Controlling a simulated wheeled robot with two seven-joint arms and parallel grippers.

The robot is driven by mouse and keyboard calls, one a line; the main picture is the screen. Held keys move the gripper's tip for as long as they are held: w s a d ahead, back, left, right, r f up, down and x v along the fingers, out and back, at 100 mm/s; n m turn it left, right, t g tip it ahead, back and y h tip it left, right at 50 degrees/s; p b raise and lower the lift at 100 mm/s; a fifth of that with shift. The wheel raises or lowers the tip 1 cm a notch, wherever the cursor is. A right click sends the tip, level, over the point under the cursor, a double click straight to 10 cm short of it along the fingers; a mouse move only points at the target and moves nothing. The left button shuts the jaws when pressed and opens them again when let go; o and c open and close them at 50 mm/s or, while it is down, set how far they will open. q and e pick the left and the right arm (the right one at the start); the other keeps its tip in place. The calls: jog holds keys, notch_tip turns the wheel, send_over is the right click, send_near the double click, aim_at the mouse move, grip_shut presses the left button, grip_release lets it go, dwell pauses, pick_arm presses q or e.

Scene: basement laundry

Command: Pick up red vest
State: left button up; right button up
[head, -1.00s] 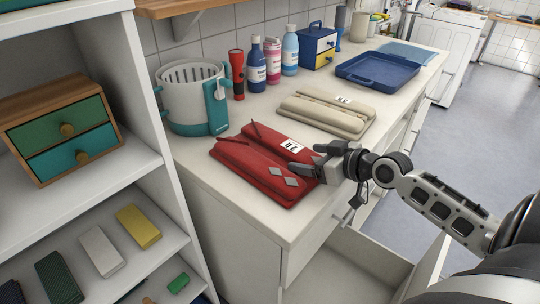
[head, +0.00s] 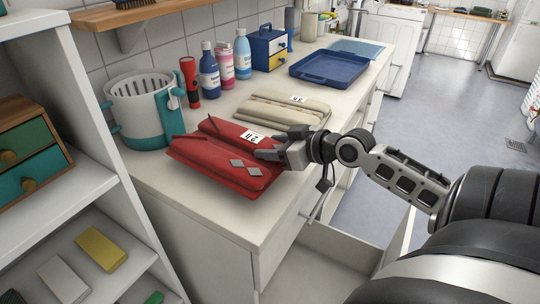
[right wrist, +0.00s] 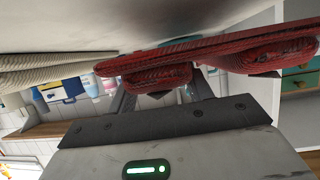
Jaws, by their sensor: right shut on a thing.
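The folded red vest (head: 215,170) has a white tag and grey diamond patches. It is at the near end of the white counter in the head view. My right gripper (head: 268,154) comes from the right and is shut on the vest's right edge. The vest looks slightly tilted; I cannot tell whether it is clear of the counter. In the right wrist view, the red knitted vest (right wrist: 160,80) lies across the fingers, which it partly hides. My left gripper is not in view.
A folded beige garment (head: 275,108) lies just behind the vest. A white and teal basket (head: 140,110), a red flashlight (head: 189,82) and several bottles stand along the wall. A blue tray (head: 330,66) is further back. An open drawer (head: 330,262) is below the counter.

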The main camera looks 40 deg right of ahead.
jog(key=s+d+r, duration=0.8)
jog(key=s+r, duration=0.1)
jog(key=s, duration=0.1)
jog(key=shift+s+d+r, duration=0.15)
jog(key=shift+s+d, duration=0.15)
